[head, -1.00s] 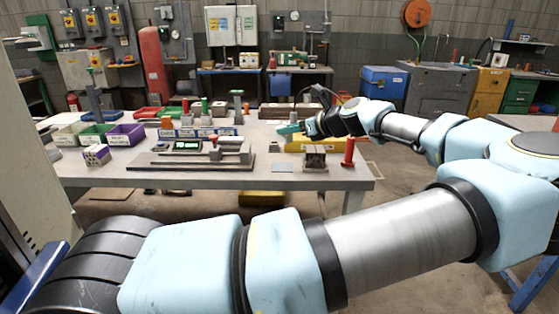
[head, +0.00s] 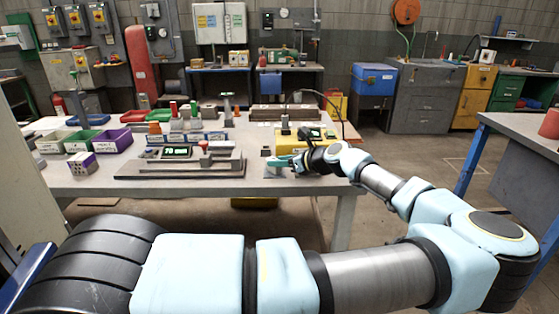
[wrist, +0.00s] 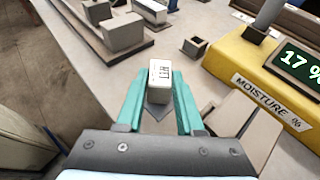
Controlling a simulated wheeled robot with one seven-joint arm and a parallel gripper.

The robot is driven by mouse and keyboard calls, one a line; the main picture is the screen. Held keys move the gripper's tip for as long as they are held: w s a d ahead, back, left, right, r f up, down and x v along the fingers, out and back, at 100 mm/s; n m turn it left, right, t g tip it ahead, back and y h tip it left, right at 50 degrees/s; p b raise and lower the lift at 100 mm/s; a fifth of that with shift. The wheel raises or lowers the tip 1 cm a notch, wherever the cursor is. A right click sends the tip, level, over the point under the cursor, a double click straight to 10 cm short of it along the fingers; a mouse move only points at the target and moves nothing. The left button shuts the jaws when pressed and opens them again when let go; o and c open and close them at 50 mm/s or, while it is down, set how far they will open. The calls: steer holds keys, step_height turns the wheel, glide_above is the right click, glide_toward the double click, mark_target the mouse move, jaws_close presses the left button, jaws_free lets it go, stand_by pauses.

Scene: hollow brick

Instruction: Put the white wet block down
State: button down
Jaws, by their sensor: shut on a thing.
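The white block (wrist: 160,80) shows in the wrist view, with dark lettering on its face. My gripper (wrist: 158,92) has its two teal fingers shut on the block's sides. A dark grey flat plate (wrist: 155,111) shows below and between the fingers. I cannot tell whether the block touches it. In the head view my gripper (head: 277,162) is low over the front right part of the table (head: 220,186), in front of the yellow moisture meter (head: 294,142). The block is too small there to make out clearly.
The moisture meter (wrist: 245,65) reads 17 % and stands close to the right of my gripper in the wrist view. A small hollow square block (wrist: 195,46) sits ahead. A long instrument base (head: 180,166) lies to the left. Colored bins (head: 112,141) stand farther left.

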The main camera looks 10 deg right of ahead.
steer(key=shift+f, duration=0.15)
steer(key=c, duration=0.8)
jaws_free()
steer(key=b+v, duration=0.2)
steer(key=v, duration=1)
steer(key=shift+b, duration=0.3)
steer(key=shift+s+d, duration=0.1)
steer(key=shift+d, duration=0.05)
